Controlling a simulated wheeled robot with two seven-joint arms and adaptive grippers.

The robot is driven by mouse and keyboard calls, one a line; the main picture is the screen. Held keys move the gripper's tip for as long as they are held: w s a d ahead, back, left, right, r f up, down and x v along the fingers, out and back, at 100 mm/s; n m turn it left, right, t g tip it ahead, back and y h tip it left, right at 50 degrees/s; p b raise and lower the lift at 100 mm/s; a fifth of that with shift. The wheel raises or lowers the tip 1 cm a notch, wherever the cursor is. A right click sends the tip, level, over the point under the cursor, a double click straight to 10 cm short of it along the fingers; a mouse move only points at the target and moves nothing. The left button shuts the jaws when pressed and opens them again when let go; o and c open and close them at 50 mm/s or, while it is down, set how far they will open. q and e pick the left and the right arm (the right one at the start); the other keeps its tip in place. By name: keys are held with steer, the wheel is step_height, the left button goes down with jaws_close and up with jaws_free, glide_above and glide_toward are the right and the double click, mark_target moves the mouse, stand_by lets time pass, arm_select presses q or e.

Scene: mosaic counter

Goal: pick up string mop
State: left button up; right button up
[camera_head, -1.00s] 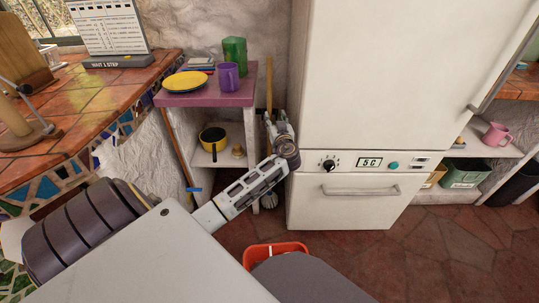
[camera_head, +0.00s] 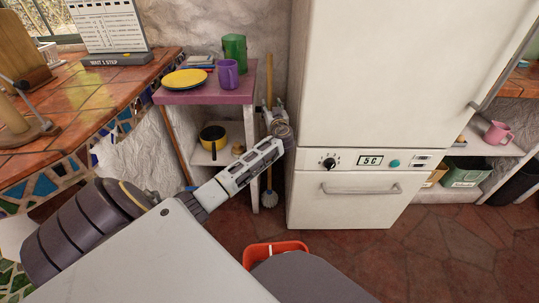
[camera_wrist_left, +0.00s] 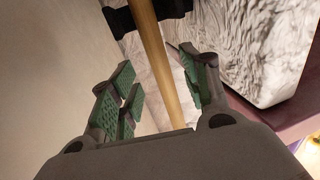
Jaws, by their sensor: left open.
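The string mop stands upright in the gap between the small shelf unit and the white fridge. Its wooden handle (camera_head: 269,82) rises above my left gripper, and its pale head (camera_head: 269,199) rests near the floor. My left gripper (camera_head: 270,113) is at the handle, partly hidden by my wrist. In the left wrist view the open green-padded fingers (camera_wrist_left: 158,75) stand on either side of the handle (camera_wrist_left: 152,40), with visible space beside it. A dark bracket (camera_wrist_left: 122,20) sits at the handle beyond the fingertips. My right gripper is not in view.
The fridge (camera_head: 350,75) stands close on the right. The purple-topped shelf unit (camera_head: 190,98) on the left bears a yellow plate (camera_head: 185,79), a purple mug (camera_head: 228,74) and a green container (camera_head: 234,50). A red bin (camera_head: 258,255) is on the floor in front.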

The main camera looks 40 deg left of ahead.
mark_target(270, 103)
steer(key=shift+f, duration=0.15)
arm_select(q)
steer(key=shift+w+a, duration=0.1)
steer(key=shift+w+a+f, duration=0.1)
steer(key=shift+w+a, duration=0.3)
steer(key=shift+a, duration=0.1)
steer(key=shift+b+x, duration=0.55)
steer(key=shift+x, duration=0.85)
steer(key=shift+w+a+f, duration=0.15)
steer(key=shift+w+a, duration=0.05)
steer(key=shift+a, duration=0.05)
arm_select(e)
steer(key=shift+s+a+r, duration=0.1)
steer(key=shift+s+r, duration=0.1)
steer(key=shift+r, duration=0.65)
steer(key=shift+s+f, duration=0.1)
arm_select(q)
steer(key=shift+c, duration=0.4)
